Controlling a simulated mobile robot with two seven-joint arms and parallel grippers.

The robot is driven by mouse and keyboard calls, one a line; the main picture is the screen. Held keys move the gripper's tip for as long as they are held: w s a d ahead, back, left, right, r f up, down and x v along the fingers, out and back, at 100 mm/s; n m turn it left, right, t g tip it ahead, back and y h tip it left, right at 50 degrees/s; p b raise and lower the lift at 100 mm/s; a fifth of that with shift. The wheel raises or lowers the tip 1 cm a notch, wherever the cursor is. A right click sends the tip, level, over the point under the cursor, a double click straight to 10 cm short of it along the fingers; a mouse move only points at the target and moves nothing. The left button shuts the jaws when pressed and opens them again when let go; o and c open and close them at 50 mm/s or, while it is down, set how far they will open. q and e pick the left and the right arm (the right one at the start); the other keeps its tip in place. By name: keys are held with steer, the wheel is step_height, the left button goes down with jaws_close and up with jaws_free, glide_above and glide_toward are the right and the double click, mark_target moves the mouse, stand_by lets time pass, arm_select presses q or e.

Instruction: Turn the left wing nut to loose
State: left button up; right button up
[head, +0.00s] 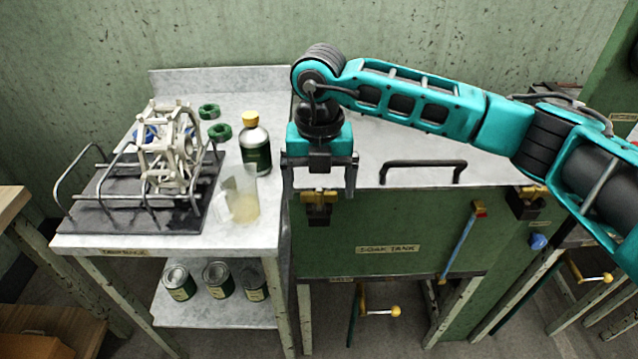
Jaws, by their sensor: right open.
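The left wing nut (319,212), a brass-coloured fitting with dark parts, is at the upper left of the green soak tank's front (390,232), just under the lid edge. My right gripper (320,195) points down over it with its jaws open, one finger on each side of the fitting in the picture. I cannot tell whether the fingers touch it. A similar brass fitting (527,203) is at the tank's upper right. My left gripper is not in view.
The pale tank lid (400,150) has a black handle (422,165). Left of the tank, a table (100,243) holds a wire rack with a reel, a yellow-capped bottle (255,150), a jug (240,195) and green rings. A blue-handled lever (460,245) hangs on the tank front.

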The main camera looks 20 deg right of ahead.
steer(key=shift+f, duration=0.45)
steer(key=shift+c, duration=0.2)
steer(key=c, duration=1)
